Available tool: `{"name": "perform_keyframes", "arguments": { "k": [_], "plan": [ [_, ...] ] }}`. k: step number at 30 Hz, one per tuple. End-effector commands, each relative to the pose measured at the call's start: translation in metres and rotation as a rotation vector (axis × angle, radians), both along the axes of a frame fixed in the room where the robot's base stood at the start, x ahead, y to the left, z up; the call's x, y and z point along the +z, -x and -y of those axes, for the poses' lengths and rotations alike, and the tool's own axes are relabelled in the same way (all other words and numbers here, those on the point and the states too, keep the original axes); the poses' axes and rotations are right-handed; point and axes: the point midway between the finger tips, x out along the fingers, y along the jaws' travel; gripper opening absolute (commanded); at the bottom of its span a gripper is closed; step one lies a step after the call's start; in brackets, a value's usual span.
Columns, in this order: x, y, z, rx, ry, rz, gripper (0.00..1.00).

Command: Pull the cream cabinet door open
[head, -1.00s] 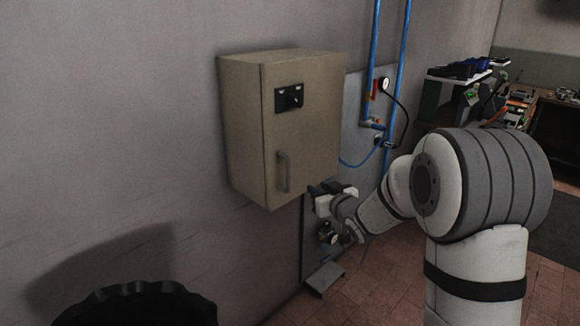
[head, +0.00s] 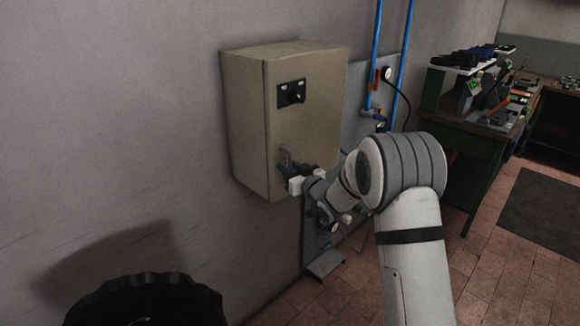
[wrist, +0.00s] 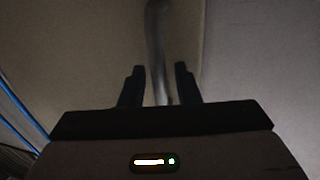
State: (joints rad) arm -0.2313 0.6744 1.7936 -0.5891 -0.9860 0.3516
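The cream cabinet (head: 247,115) hangs on the wall left of centre in the head view, and its door (head: 315,110) looks shut. A grey bar handle (head: 286,156) is low on the door, partly hidden by my gripper (head: 284,171). In the wrist view, the handle (wrist: 156,45) stands upright between the two dark fingers of my gripper (wrist: 160,72). The fingers are apart, with a gap on each side of the handle. I cannot tell how deep the handle sits between them.
A black latch plate with a knob (head: 291,92) is on the upper door. Blue pipes (head: 374,55) and a gauge (head: 387,74) are right of the cabinet. A black bin (head: 145,300) stands at lower left. A cluttered workbench (head: 470,125) is at the right.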

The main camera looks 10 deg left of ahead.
Motion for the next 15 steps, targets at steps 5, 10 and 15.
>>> {"name": "perform_keyframes", "arguments": {
  "k": [5, 10, 15],
  "plan": [
    [-0.0005, -0.0002, -0.0001, 0.000, 0.001, -0.001, 0.29],
    [-0.0005, -0.0001, 0.0002, -0.001, 0.001, -0.001, 0.18],
    [-0.0005, -0.0001, 0.0003, -0.001, 0.001, -0.001, 0.04]
  ]
}}
